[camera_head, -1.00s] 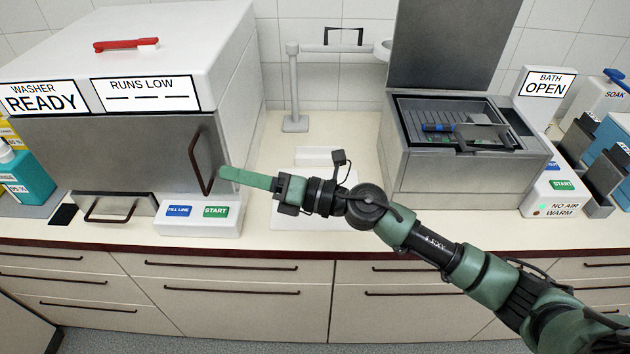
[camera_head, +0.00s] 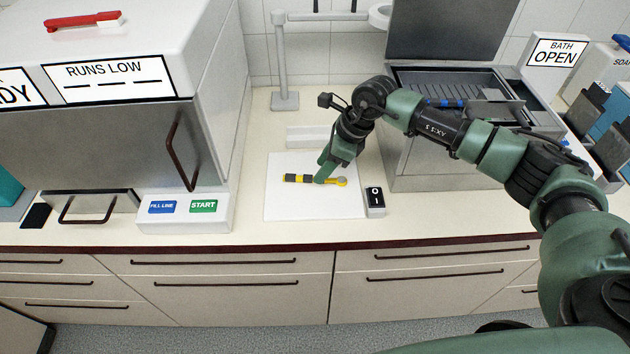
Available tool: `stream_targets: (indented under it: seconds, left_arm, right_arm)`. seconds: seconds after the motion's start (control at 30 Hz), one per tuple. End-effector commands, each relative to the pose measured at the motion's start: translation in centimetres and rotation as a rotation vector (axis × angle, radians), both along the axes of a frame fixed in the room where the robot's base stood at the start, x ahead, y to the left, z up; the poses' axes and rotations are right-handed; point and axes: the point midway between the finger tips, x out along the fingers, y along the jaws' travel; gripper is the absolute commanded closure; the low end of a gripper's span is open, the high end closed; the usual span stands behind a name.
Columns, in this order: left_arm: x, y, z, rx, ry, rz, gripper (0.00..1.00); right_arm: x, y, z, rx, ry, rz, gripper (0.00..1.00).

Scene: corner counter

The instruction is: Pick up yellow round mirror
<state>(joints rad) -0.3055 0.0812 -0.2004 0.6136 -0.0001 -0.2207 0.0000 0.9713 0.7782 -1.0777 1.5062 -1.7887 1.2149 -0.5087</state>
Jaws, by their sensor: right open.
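The yellow round mirror (camera_head: 298,178) lies flat on a white mat (camera_head: 283,205) on the counter. It has a yellow handle with black bands, and its small round head (camera_head: 341,182) is at the right end. My right gripper (camera_head: 321,178) points down at the handle, close to the head end, and covers part of it. Its fingers are open; I cannot tell whether they touch the mirror. My left gripper is out of view.
A black switch (camera_head: 375,201) stands right of the mat. The washer (camera_head: 105,145) with its button panel (camera_head: 185,213) is at left. The open bath (camera_head: 440,150) is at right, behind my right arm. A grey post (camera_head: 281,65) stands at the back.

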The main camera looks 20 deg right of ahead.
Motion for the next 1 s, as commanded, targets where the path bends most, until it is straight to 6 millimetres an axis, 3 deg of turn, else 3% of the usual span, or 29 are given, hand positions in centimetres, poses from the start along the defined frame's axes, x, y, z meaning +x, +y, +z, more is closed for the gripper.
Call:
stream_targets:
  seconds: [0.03, 0.13, 0.4, 0.57, 1.0]
  left_arm:
    - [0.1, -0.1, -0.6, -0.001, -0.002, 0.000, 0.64]
    - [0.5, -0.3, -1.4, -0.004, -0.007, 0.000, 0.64]
    - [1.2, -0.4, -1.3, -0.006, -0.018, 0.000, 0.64]
    - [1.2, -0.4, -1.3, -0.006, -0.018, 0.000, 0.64]
    - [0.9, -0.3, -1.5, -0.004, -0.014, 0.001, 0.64]
  right_arm:
    - [-0.1, 0.4, -1.3, 0.001, 0.004, 0.002, 0.58]
    - [0.2, 0.9, -2.6, 0.002, 0.003, 0.002, 0.58]
    - [0.4, 1.2, -2.8, 0.003, 0.002, 0.001, 0.58]
    - [0.4, 1.2, -2.8, 0.003, 0.002, 0.001, 1.00]
    - [0.4, 1.1, -2.5, 0.003, 0.001, 0.001, 1.00]
